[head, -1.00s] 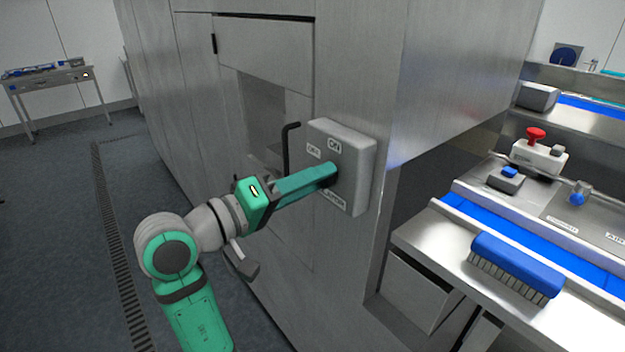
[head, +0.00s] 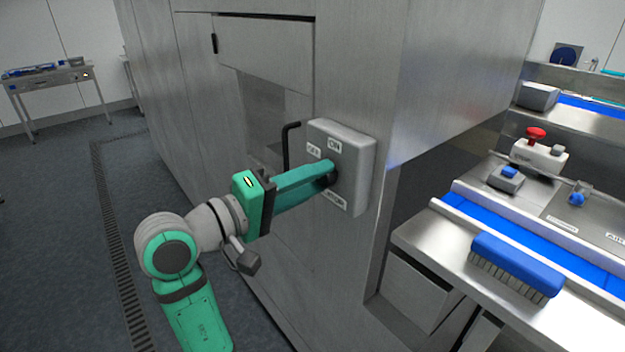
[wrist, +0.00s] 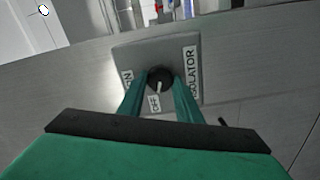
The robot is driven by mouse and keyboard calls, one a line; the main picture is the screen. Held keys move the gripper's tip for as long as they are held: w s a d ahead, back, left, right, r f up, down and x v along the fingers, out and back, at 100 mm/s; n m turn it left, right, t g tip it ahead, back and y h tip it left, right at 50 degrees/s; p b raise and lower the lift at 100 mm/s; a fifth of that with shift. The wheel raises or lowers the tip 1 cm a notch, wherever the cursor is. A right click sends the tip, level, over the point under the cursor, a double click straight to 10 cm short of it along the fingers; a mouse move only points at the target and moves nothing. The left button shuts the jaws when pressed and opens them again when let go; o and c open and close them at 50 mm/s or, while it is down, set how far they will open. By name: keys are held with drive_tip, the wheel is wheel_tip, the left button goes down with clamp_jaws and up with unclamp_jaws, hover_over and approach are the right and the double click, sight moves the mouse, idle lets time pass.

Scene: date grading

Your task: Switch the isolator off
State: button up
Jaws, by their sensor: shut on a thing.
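The isolator is a grey box (head: 356,150) on the steel cabinet's side, labelled ON at the top, OFF at the left and ISOLATOR at the bottom. Its round black knob (wrist: 158,75) shows in the wrist view, with a pale pointer mark directed at the OFF label (wrist: 154,103). My gripper (head: 328,174) reaches the box from the left, its green fingers shut on the knob. In the wrist view the fingers lie on either side of the knob. In the head view the fingertips hide most of the knob.
A black bent handle (head: 288,145) stands out from the cabinet (head: 345,65) left of the box. At the right, a steel bench (head: 430,237) holds a blue brush (head: 517,262) and a red emergency button (head: 536,134).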

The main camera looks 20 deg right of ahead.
drive_tip(key=o, duration=1)
drive_tip(key=shift+o, duration=0.2)
drive_tip(key=shift+a, duration=0.1)
drive_tip(key=v, duration=1)
drive_tip(key=shift+s+a, duration=0.25)
drive_tip(key=shift+a, duration=0.1)
drive_tip(key=shift+w, duration=0.1)
